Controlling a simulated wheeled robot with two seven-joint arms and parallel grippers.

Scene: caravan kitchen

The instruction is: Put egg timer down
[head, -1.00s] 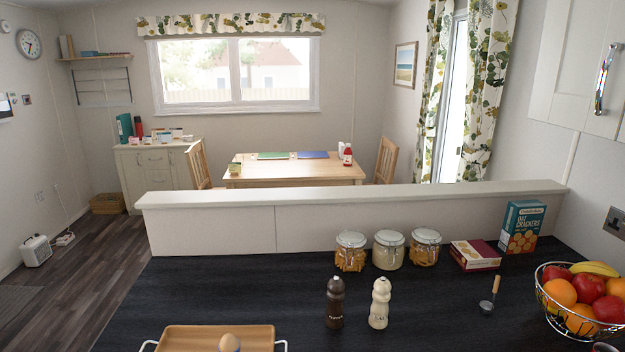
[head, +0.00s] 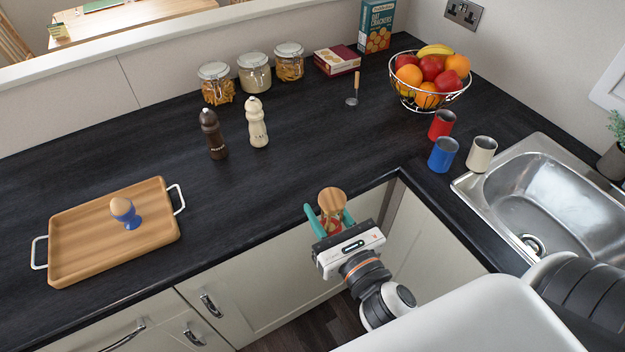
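The egg timer (head: 332,200) has a round wooden top and a reddish part below it, partly hidden between the fingers. My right gripper (head: 331,222) has teal fingers, one on each side of the timer, and is shut on it. It holds the timer at the front edge of the dark worktop (head: 290,190), apparently in front of the cupboard doors. I cannot tell its exact height. My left gripper is not in view.
A wooden tray (head: 80,240) with an egg in a blue cup (head: 126,214) lies at left. Pepper (head: 213,135) and salt mills (head: 256,125), jars (head: 255,75), a fruit bowl (head: 430,85), mugs (head: 442,155) and the sink (head: 540,200) surround clear worktop in the middle.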

